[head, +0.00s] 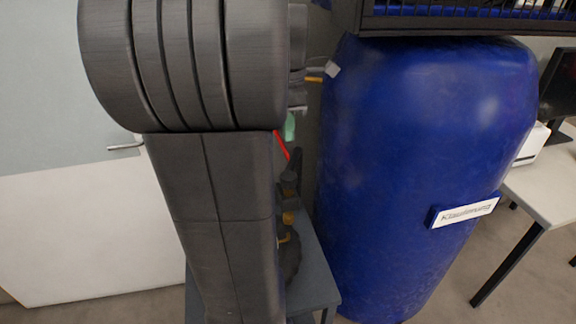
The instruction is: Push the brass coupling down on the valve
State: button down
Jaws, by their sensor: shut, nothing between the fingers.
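A small brass-coloured part (288,217), perhaps the brass coupling, shows just right of my arm, low in the head view. It sits among dark fittings (290,187) above a grey-blue stand (314,271). My arm hides much of this assembly, so I cannot make out the valve or how the coupling sits on it. My gripper cannot be made out; my large dark arm fills the left middle of the view and covers that area.
A big blue barrel (415,170) stands close to the right of the stand, with a dark rack (460,22) above it. A thin red piece (282,145) shows beside my arm. A white door (65,235) is at left and a table (545,185) at right.

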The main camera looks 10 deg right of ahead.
aim_at(288, 177)
notch_tip(288, 177, down, 10)
jog(key=shift+f, duration=0.25)
dwell(0.3)
notch_tip(288, 177, down, 4)
jog(key=shift+r+b, duration=0.2)
jog(key=shift+b, duration=0.65)
jog(key=shift+s, duration=0.15)
jog(key=shift+f, duration=0.1)
